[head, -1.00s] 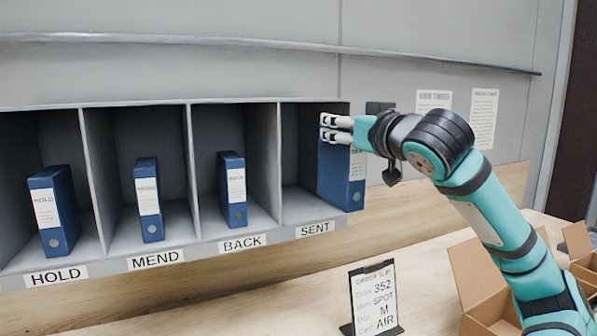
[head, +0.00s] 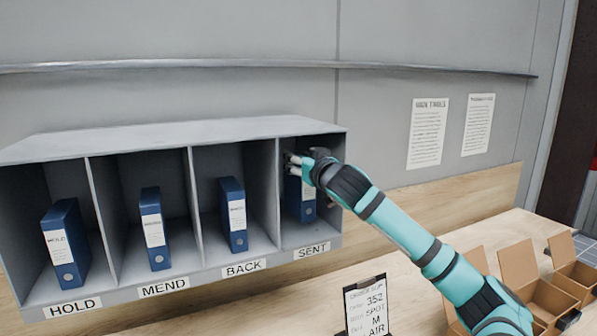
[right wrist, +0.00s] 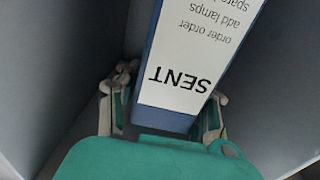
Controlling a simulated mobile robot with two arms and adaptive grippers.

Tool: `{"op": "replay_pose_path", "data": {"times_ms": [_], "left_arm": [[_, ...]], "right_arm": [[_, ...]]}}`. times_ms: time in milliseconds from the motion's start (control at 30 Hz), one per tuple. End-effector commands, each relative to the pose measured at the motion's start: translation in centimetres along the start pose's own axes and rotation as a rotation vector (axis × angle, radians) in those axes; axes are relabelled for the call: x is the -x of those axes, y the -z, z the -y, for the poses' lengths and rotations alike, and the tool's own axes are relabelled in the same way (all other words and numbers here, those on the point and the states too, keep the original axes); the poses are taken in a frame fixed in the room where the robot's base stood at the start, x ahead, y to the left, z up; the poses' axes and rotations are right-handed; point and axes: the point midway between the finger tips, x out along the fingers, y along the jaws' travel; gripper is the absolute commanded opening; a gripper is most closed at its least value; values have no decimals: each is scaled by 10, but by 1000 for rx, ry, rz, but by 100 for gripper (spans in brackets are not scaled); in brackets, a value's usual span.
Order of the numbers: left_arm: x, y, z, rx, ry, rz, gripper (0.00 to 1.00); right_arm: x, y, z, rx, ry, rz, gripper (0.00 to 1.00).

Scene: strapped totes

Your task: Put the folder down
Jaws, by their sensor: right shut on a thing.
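A blue folder (head: 308,208) stands upright inside the SENT compartment of the grey rack (head: 200,134). In the right wrist view the folder (right wrist: 172,118) has a white label reading SENT, upside down in that picture. My right gripper (head: 292,164) is at its upper part, with a finger on each side of the folder, and it is shut on it. The gripper also shows in the right wrist view (right wrist: 166,108). I cannot tell whether the folder's bottom touches the compartment floor. My left gripper is not in view.
Blue folders stand in the HOLD (head: 66,245), MEND (head: 154,230) and BACK (head: 233,215) compartments. A black-framed order slip (head: 367,305) stands on the table in front. Open cardboard boxes (head: 555,295) are at the right. Two printed sheets hang on the wall.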

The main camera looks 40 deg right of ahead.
Motion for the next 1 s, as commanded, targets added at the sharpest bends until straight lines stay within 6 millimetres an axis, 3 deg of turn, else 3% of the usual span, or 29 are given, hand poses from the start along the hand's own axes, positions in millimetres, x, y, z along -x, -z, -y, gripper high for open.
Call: {"op": "replay_pose_path", "data": {"times_ms": [333, 400, 767, 800, 933, 1000], "left_arm": [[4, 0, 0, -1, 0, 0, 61], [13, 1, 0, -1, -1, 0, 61], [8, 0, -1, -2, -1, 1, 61], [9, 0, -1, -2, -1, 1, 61], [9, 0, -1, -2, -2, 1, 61], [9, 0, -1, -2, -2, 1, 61]], "right_arm": [[1, -36, 0, 2, 1, 1, 0], [-3, -36, 0, 0, 0, 0, 0], [-3, -44, 0, -2, 1, -2, 0], [-4, -44, 0, -1, 0, -1, 42], [-4, -43, 0, -1, 0, 0, 59], [-4, -43, 0, -1, 0, 0, 61]]}}
